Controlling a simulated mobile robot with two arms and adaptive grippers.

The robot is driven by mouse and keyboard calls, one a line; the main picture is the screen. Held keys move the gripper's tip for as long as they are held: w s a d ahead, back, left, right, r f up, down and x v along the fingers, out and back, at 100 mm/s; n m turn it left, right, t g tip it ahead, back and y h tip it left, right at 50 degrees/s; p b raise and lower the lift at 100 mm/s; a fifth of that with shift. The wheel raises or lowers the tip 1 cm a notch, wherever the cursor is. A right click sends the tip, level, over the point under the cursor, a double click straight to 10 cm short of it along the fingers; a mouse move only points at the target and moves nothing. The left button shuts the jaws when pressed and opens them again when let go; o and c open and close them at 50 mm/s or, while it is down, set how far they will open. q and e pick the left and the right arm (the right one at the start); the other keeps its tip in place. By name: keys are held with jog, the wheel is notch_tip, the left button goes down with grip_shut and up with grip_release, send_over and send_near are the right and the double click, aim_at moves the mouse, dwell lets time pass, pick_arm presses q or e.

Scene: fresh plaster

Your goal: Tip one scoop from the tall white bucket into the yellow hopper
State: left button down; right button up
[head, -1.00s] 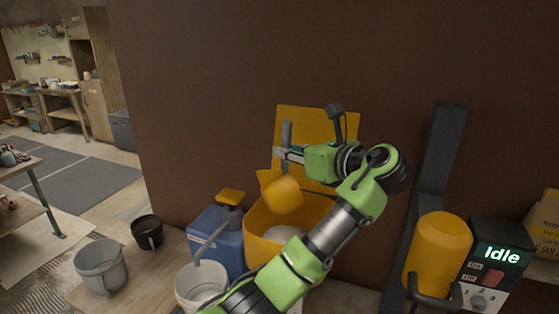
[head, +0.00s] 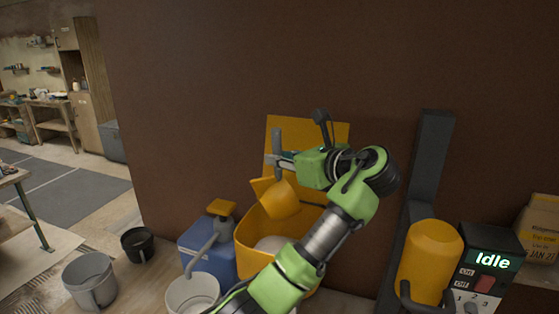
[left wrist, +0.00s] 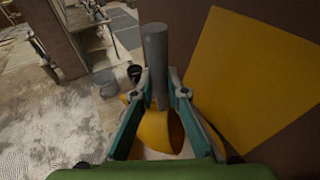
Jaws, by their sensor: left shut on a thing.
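My left gripper (head: 283,160) is shut on the grey upright handle of a yellow scoop (head: 277,198). The scoop hangs tilted over the yellow hopper (head: 246,252), apart from its rim. The hopper has a raised yellow back panel (head: 312,132) and pale material inside; my arm hides its right part. In the left wrist view the grey handle (left wrist: 156,65) stands between the fingers, with the yellow scoop below. What the scoop holds cannot be seen. A white bucket (head: 190,298) stands front left of the hopper, cut by the frame's edge. My right gripper is not in view.
A blue container (head: 205,245) with a yellow top and grey spout stands left of the hopper. A grey bucket (head: 90,282) and a black bucket (head: 138,244) are farther left. At right are a yellow cylinder (head: 428,262) and a control box (head: 485,268) reading "Idle".

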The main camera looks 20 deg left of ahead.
aim_at(279, 140)
pick_arm(q)
jog(key=n, duration=0.1)
jog(key=r+n+t+h, duration=0.1)
jog(key=n, duration=0.1)
jog(key=shift+r+h, duration=0.25)
jog(key=shift+h, duration=0.05)
jog(key=shift+r+n+t+h, duration=0.3)
jog(key=shift+n+h, duration=0.1)
jog(key=shift+n, duration=0.5)
jog(key=n, duration=0.1)
jog(key=r+n+t+h+b, duration=0.1)
jog(key=n, duration=0.1)
jog(key=shift+s, duration=0.1)
jog(key=shift+r+n+t+h+b, duration=0.55)
jog(key=shift+n+t+b, duration=0.15)
jog(key=shift+n, duration=0.3)
jog(key=shift+r, duration=0.2)
